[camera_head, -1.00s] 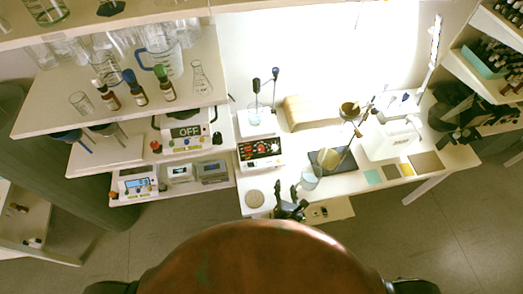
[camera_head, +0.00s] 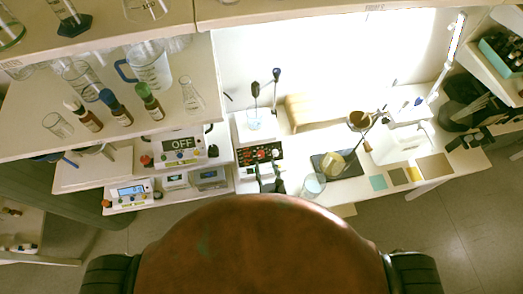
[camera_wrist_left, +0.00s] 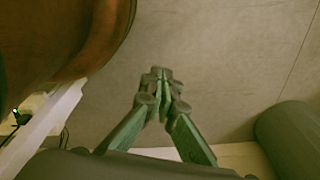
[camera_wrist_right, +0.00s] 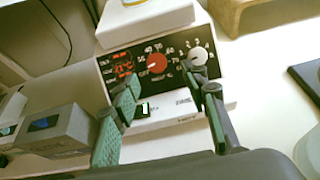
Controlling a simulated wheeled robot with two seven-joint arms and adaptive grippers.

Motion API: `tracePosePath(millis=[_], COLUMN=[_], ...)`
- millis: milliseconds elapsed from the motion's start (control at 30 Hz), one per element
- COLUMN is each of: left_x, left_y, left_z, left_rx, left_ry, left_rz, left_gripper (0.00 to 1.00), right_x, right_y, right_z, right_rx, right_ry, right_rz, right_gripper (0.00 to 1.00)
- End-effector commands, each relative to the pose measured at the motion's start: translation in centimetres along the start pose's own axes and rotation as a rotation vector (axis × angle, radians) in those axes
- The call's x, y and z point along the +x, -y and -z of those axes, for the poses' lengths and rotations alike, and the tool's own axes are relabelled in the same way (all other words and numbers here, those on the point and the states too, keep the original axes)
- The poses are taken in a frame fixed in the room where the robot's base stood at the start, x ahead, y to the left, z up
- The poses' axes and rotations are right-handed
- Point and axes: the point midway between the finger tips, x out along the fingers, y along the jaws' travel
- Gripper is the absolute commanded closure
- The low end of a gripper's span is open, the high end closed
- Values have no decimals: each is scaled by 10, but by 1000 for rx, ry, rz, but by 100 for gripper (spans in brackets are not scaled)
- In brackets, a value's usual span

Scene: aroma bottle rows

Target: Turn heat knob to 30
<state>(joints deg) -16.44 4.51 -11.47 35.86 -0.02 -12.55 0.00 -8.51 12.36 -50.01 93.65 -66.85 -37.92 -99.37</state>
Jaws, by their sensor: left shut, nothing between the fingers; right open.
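The stirrer hot plate (camera_head: 260,154) stands on the bench with its black front panel facing me. In the right wrist view the panel has a red heat-side knob (camera_wrist_right: 157,64) ringed by numbers, a red lit display (camera_wrist_right: 123,68) to its left and a pale grey knob (camera_wrist_right: 197,56) to its right. The red knob's exact setting is too small to read. My right gripper (camera_wrist_right: 165,82) is open just in front of the panel, its fingers on either side of the red knob and touching nothing clearly. My left gripper (camera_wrist_left: 162,75) is shut and empty over the floor.
A glass beaker (camera_head: 314,184) stands on the bench to the right. Instruments, one with an "OFF" display (camera_head: 182,144), stand on the left. A glassware shelf (camera_head: 100,60) overhangs there.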

Motion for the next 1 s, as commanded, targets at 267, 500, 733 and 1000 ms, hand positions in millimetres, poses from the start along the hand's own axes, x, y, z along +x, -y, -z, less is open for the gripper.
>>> tracePosePath(millis=[267,500,733,1000], left_x=[4,7,8,8], left_y=[-3,-2,-1,-1], left_z=[-32,-27,-10,-12], left_rx=[-7,-6,-3,-3], left_ry=[38,34,10,12], left_rz=[-2,-2,-1,-1], left_gripper=[100,100,100,100], right_x=[46,69,72,71], right_y=[-8,-7,-6,-6], right_z=[-1,0,-1,-1], right_rx=[-2,-2,-1,-1], right_ry=[1,0,0,0], right_rz=[-14,-12,-11,-10], right_gripper=[59,59,59,72])
